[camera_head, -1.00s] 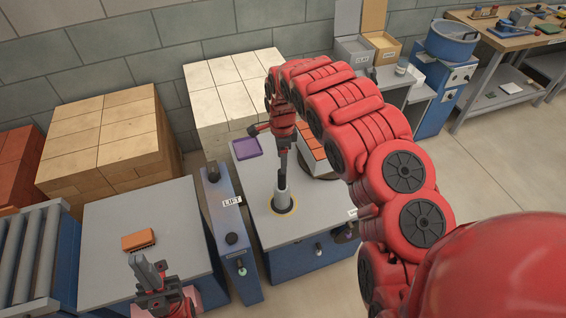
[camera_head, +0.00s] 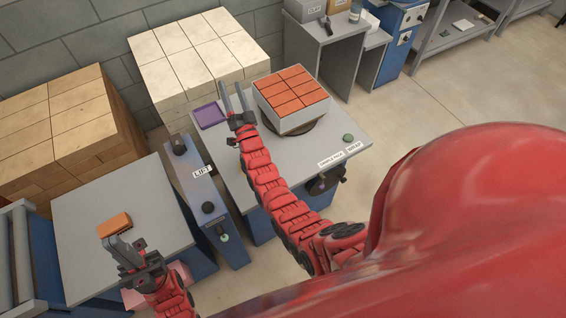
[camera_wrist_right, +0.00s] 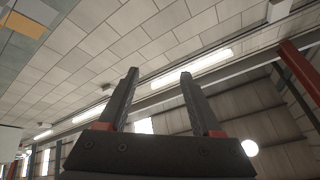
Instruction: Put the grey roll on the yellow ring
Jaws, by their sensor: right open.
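The grey roll and the yellow ring do not show now; my right arm crosses the part of the grey table (camera_head: 228,175) where they stood in the earlier head view. My right gripper (camera_head: 231,84) is raised above that table, near the purple tray, with its fingers apart and pointing up. In the right wrist view its fingers (camera_wrist_right: 159,74) are spread with nothing between them, against the ceiling. My left gripper (camera_head: 108,240) is low at the left, close to an orange brick in the picture; its finger gap is unclear.
A stack of orange bricks on a light block (camera_head: 298,120) stands on a turntable at the table's back right. A purple tray (camera_head: 210,115) lies at the back left. The orange brick (camera_head: 114,223) lies on the left table (camera_head: 90,195). A LIFT post (camera_head: 190,185) stands between the tables.

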